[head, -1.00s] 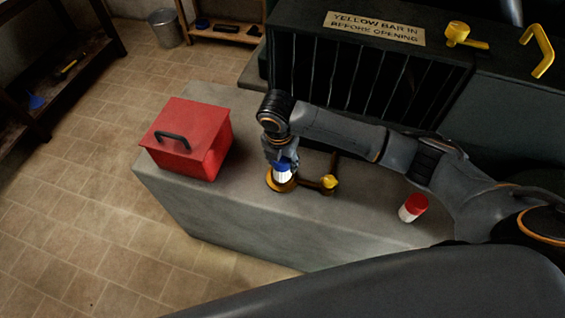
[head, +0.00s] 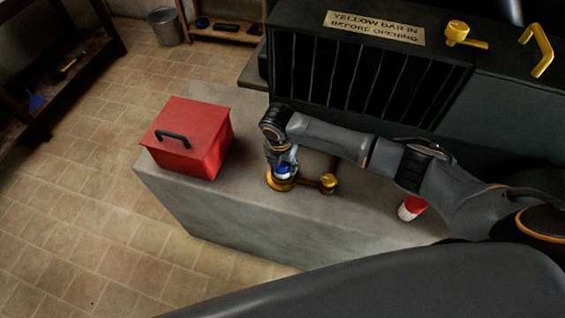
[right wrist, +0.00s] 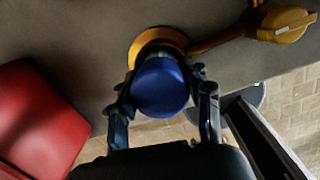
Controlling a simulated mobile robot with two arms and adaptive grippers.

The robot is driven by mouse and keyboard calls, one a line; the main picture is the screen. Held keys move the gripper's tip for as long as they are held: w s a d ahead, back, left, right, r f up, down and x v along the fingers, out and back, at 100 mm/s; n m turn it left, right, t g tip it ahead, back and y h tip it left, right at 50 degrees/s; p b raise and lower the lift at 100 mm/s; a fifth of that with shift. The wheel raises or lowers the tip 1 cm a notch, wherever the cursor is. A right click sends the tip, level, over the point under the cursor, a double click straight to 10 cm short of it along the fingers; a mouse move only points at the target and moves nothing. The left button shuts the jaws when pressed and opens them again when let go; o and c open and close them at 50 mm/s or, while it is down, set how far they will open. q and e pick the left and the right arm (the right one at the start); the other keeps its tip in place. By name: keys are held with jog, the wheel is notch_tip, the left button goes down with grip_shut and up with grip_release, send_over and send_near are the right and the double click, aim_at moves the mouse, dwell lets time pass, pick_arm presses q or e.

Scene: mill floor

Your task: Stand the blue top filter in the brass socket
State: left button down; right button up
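The blue top filter (head: 283,172) stands upright at the brass socket (head: 277,185) on the grey block. Its low white part is mostly hidden in the head view, so I cannot see how deep it sits. In the right wrist view its round blue top (right wrist: 160,88) covers part of the brass ring (right wrist: 157,38). My right gripper (head: 284,163) is above and around the filter. In the right wrist view its fingers (right wrist: 162,92) stand on either side of the blue top with narrow gaps, and look open. My left gripper is not in view.
A red box (head: 190,140) with a black handle stands left on the block. A brass arm with a yellow knob (head: 328,182) lies right of the socket. A red-and-white filter (head: 411,208) is partly behind my right arm. A dark barred housing (head: 350,85) rises behind.

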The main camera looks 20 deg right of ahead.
jog(key=o, duration=0.4)
jog(key=r, duration=0.8)
jog(key=s+a+r, duration=0.1)
jog(key=r, duration=0.3)
jog(key=shift+r, duration=0.15)
